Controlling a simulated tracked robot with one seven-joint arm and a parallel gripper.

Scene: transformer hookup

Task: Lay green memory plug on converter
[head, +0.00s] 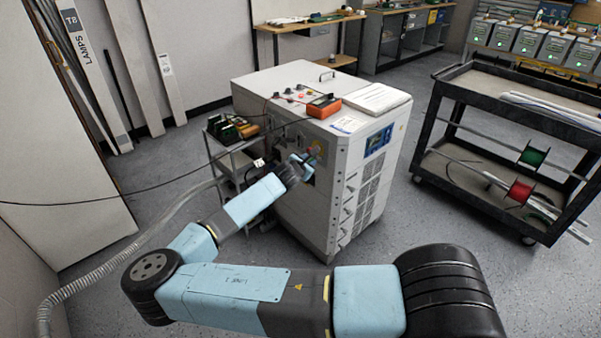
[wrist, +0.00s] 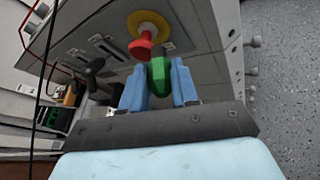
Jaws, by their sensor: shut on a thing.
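The converter is the large white cabinet (head: 268,82) standing mid-room in the head view; its side panel (wrist: 205,25) fills the upper wrist view. My gripper (head: 302,163) is close to this side, below the top. In the wrist view, my blue fingers (wrist: 159,86) are shut on the green memory plug (wrist: 157,72), which sticks out past their tips. The plug is too small to make out in the head view. A red knob on a yellow disc (wrist: 141,47) on the panel is just beyond the plug; I cannot tell if they touch.
On the converter's top are an orange meter (head: 325,105) with leads and a stack of papers (head: 376,98). A small cart (head: 222,152) with boards stands at its left. A black cart (head: 500,145) with spools stands at the right. Floor between them is open.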

